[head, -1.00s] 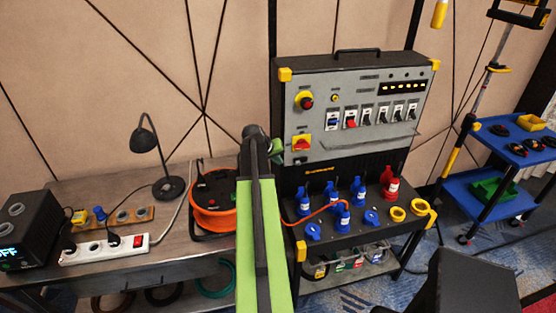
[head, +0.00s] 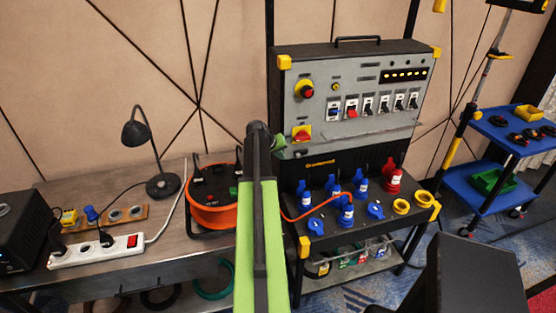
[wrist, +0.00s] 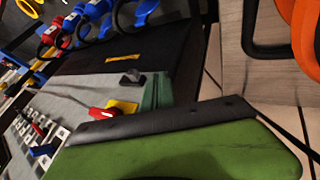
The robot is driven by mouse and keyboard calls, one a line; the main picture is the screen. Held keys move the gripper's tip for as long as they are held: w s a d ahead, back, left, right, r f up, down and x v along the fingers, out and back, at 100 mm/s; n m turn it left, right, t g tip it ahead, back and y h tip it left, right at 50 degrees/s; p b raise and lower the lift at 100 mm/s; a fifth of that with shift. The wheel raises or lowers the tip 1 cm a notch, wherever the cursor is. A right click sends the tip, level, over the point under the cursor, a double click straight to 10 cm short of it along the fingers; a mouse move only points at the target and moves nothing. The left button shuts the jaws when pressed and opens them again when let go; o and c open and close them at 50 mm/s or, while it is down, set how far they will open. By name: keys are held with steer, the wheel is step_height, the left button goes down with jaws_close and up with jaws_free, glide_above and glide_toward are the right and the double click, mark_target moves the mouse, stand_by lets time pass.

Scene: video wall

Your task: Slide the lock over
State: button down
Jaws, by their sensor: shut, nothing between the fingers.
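The grey panel (head: 350,105) of the black power cabinet carries a yellow plate with a red rotary switch (head: 301,133), which also shows in the wrist view (wrist: 112,109). A small dark knob on the panel (wrist: 133,77) sits near this switch in the wrist view. I cannot tell for sure which part is the lock. My gripper (head: 279,143) is just left of the red switch, at the panel's left edge. In the wrist view my gripper's green fingers (wrist: 156,92) are shut and empty, beside the knob. I cannot tell whether they touch the panel.
Blue and red plugs (head: 346,213) stand on the shelf below. An orange cable reel (head: 212,215) and a lamp (head: 137,133) are on the bench at left. A blue trolley (head: 480,190) stands right.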

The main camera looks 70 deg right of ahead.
mark_target(298, 155)
steer(key=shift+s+d+f, duration=0.35)
steer(key=shift+s+d, duration=0.25)
steer(key=shift+d, duration=0.1)
steer(key=shift+s+d+f, duration=0.3)
steer(key=shift+s+d, duration=0.3)
steer(key=shift+d, duration=0.05)
steer(key=shift+s+d+f, duration=0.35)
steer(key=shift+s+d, duration=0.25)
steer(key=shift+d, duration=0.1)
steer(key=shift+w+b, duration=0.15)
steer(key=shift+b, duration=0.15)
